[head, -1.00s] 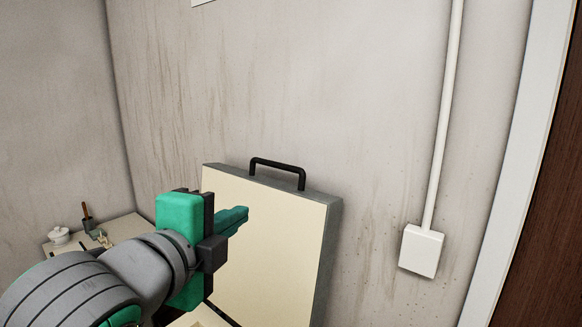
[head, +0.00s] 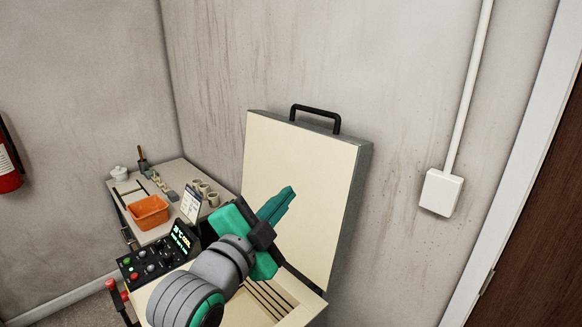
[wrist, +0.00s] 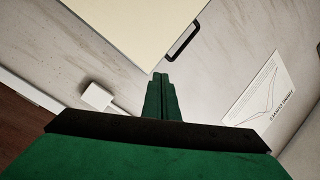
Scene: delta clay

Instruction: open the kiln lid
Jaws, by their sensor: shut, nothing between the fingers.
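The kiln lid (head: 296,165) stands raised, close to upright, near the back wall, its cream inner face toward me. Its black handle (head: 316,116) is on the top edge; the handle also shows in the wrist view (wrist: 183,42), beyond my fingertips and apart from them. The kiln body (head: 307,303) is below, with its opening and slotted interior partly hidden by my arm. My gripper (head: 286,197) is shut and empty, in front of the lid's inner face in the head view. In the wrist view its green fingers (wrist: 160,95) are together. I cannot tell whether it touches the lid.
A control panel (head: 158,256) with buttons and a lit display is left of the kiln. A side table (head: 178,177) holds an orange basket (head: 148,212) and several cups. A white wall box (head: 440,192) and pipe are at right.

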